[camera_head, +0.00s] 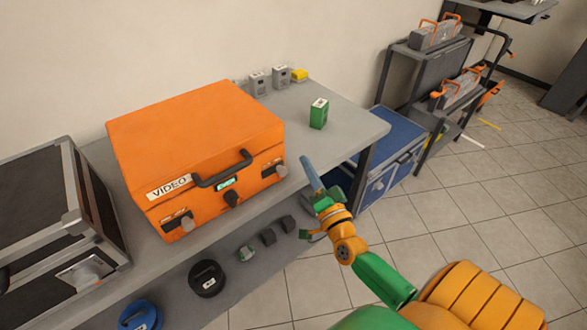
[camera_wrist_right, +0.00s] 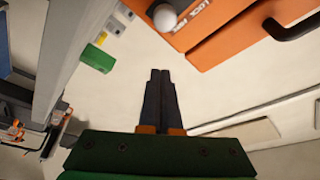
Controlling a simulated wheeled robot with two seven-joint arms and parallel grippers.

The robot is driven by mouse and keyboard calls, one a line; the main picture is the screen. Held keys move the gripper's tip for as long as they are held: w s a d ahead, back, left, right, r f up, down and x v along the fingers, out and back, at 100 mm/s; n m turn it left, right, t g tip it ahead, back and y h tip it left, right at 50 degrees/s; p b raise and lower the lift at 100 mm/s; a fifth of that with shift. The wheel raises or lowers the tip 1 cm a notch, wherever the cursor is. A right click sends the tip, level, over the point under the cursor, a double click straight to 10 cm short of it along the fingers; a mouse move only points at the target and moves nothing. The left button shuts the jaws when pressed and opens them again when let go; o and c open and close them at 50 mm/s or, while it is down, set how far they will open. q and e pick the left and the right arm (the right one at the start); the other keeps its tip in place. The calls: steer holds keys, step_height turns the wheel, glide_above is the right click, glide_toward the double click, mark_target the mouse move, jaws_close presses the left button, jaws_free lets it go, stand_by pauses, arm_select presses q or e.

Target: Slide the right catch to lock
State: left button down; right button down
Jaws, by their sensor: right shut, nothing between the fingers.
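The orange case (camera_head: 190,120) labelled VIDEO stands shut on the grey bench, with a black handle (camera_head: 222,170) on its front. The right catch (camera_head: 273,171) is a dark plate with a grey knob at the right end of the front. In the right wrist view its pale round knob (camera_wrist_right: 165,18) sits at the top, beside partly visible LOCK lettering. My right gripper (camera_head: 309,168) is shut and empty, just right of the catch in the head view and apart from it. Its dark fingers (camera_wrist_right: 160,80) point toward the knob in the wrist view. My left gripper is out of view.
A green box (camera_head: 319,114) stands on the bench right of the case, with grey blocks (camera_head: 270,80) and a yellow one behind. A black case (camera_head: 60,220) stands at left.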

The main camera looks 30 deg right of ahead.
mark_target(275, 161)
steer(key=w+a+f, duration=0.2)
steer(key=shift+w+a, duration=0.1)
steer(key=shift+a, duration=0.2)
steer(key=a, duration=0.3)
steer(key=shift+r+p, duration=0.1)
steer(key=shift+p, duration=0.2)
steer(key=shift+a, duration=0.35)
steer(key=shift+d, duration=0.1)
